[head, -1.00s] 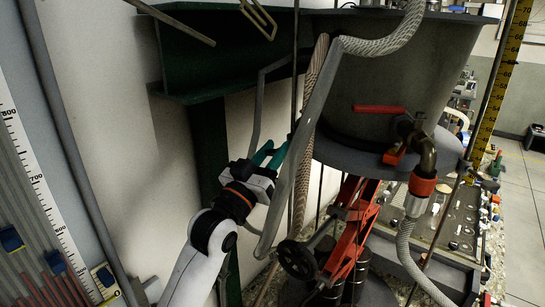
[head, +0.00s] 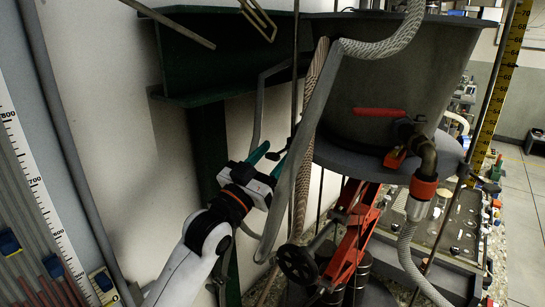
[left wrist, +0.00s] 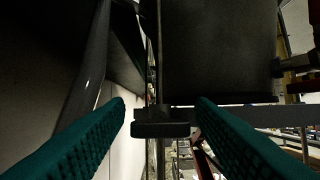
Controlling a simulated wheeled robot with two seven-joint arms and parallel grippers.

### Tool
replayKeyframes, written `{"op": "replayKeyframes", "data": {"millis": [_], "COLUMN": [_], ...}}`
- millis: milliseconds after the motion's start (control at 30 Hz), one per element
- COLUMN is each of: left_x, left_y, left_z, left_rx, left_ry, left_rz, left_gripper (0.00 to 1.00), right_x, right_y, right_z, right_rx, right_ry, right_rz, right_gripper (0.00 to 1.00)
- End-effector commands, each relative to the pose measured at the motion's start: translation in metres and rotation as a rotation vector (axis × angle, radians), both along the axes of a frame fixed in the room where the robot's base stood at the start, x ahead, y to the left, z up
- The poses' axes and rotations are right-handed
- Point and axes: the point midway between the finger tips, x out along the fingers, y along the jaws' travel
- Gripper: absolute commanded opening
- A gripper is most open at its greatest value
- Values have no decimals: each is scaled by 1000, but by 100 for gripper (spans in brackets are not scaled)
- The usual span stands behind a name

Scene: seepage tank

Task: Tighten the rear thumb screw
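My left gripper (head: 269,161) has two teal fingers spread apart, beside a thin vertical rod (head: 294,80) and left of the grey bent tube. A small dark piece (head: 277,154), apparently the thumb screw, shows by the fingertips. In the left wrist view a black block (left wrist: 160,129) on the rod lies between the fingertips (left wrist: 161,107), apparently the same piece. A gap shows at the left finger; contact at the right finger cannot be told. My right gripper is in neither view.
The grey tank (head: 390,75) stands on a round plate above a red jack (head: 352,235) with a dark handwheel (head: 297,262). A braided hose (head: 310,150) and grey bent tube (head: 300,170) hang close right of my gripper. A green steel beam (head: 215,50) is behind.

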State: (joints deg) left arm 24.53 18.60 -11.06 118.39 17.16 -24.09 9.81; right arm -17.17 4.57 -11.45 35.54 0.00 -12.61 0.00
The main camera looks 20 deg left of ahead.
Motion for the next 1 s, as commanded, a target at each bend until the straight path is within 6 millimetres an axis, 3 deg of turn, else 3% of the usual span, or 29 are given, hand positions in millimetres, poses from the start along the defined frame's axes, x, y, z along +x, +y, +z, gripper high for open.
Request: {"op": "replayKeyframes", "data": {"millis": [367, 800, 1000], "left_x": [-5, -79, -99], "left_y": [2, 29, 37], "left_z": [-4, -39, -46], "left_rx": [-1, 1, 0], "left_ry": [0, 2, 1], "left_rz": [0, -1, 1], "left_gripper": [51, 51, 51], "right_x": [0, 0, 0], "right_y": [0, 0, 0], "right_z": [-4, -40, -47], "right_rx": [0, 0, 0], "right_ry": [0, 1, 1], "right_rz": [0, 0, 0], "right_gripper": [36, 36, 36]}}
